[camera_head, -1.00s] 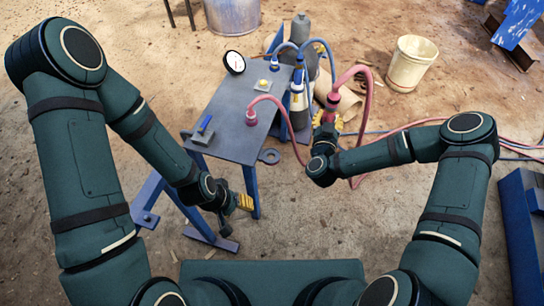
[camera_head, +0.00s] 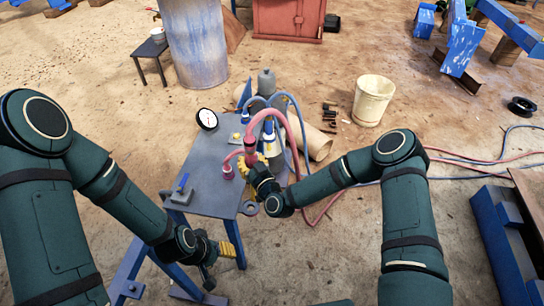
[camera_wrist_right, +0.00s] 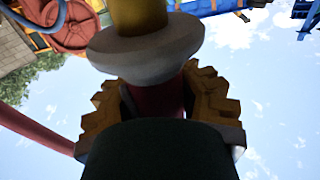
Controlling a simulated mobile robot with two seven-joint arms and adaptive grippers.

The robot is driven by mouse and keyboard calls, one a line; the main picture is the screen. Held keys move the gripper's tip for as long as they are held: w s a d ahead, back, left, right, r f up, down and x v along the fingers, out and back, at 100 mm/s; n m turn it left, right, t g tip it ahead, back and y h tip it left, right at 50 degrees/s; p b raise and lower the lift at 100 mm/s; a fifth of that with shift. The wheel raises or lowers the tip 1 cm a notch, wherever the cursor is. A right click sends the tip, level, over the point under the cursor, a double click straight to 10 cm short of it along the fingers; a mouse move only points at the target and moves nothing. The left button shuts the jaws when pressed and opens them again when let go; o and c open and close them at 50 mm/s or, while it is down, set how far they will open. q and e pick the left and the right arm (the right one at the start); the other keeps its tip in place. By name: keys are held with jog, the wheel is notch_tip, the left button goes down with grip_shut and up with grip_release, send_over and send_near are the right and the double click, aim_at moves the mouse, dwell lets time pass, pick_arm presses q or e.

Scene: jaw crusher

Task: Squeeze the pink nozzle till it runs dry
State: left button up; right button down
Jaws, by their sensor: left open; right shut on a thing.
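The pink nozzle (camera_head: 250,147) is above the right part of the grey-topped table (camera_head: 211,199), with a thick pink hose arching from it. My right gripper (camera_head: 256,174) is shut on it. In the right wrist view the yellow toothed fingers close on both sides of its dark pink body (camera_wrist_right: 158,99), with a pale wide collar (camera_wrist_right: 145,45) and a yellow part beyond. Whether anything flows from it cannot be seen. A pink fitting (camera_head: 228,173) with a thinner hose stands on the tabletop, left of the nozzle. My left gripper (camera_head: 228,249) is open and empty, low beside the table's front leg.
A round gauge (camera_head: 207,119) stands at the table's back left, and a small blue-handled clamp (camera_head: 182,186) at its left. Grey bottles (camera_head: 266,82) and blue hoses stand behind. A cream bucket (camera_head: 372,101) is on open ground to the right. Hoses trail across the right ground.

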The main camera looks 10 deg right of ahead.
jog(key=shift+a+r+n+g+y, duration=0.1)
jog(key=shift+a+n+g+y, duration=0.3)
jog(key=shift+a+n+y, duration=0.45)
jog(key=shift+a+m, duration=0.2)
jog(key=shift+m, duration=0.05)
jog(key=shift+h, duration=0.25)
jog(key=shift+f+b, duration=5.2)
jog(key=shift+f, duration=5.05)
jog(key=c, duration=0.8)
grip_release()
jog(key=shift+c, duration=0.2)
